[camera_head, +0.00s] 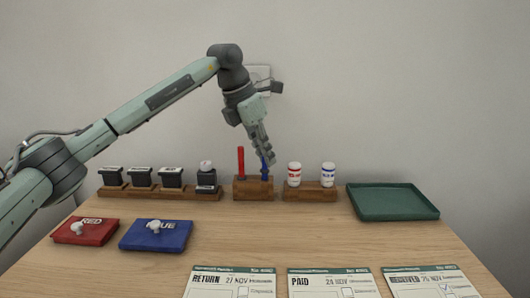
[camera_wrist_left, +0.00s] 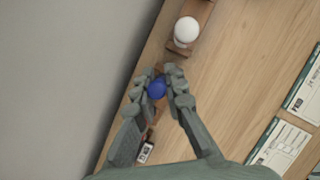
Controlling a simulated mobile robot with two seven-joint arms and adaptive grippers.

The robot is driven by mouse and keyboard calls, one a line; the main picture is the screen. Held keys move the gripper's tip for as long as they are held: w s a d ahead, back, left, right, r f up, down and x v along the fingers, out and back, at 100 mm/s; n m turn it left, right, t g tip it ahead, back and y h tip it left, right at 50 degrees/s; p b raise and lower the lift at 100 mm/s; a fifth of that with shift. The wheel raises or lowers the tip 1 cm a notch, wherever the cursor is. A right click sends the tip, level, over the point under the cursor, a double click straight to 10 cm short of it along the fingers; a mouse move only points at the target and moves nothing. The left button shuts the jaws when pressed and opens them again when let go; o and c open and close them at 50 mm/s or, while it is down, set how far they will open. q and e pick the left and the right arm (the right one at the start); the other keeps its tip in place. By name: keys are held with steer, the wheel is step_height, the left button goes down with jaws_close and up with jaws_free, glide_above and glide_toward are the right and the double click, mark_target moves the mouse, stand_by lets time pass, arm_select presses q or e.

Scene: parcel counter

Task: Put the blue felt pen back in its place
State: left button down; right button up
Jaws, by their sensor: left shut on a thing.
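The blue felt pen (camera_head: 264,172) is upright, its lower end at the right part of the wooden pen block (camera_head: 253,190). I cannot tell how deep it sits in the block. My left gripper (camera_head: 268,161) comes down from above and is shut on the pen. In the left wrist view the pen's round blue end (camera_wrist_left: 157,90) shows between the fingertips (camera_wrist_left: 161,84). A red felt pen (camera_head: 240,163) stands in the left part of the same block. My right gripper is not in view.
Stamps in a wooden rack (camera_head: 160,193) stand left of the block. Two white bottles (camera_head: 294,174) (camera_head: 328,175) in a wooden holder stand right of it. A green tray (camera_head: 392,214) lies at right. Red (camera_head: 86,233) and blue (camera_head: 156,237) pads and several forms (camera_head: 333,284) lie in front.

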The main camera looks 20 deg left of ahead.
arm_select(q)
steer(key=shift+f+b, duration=0.35)
steer(key=shift+f, duration=0.35)
steer(key=shift+f, duration=0.1)
steer(key=c, duration=1.8)
jaws_free()
steer(key=shift+p+v, duration=1.45)
steer(key=shift+v, duration=1.2)
steer(key=shift+o, duration=0.2)
steer(key=o, duration=0.5)
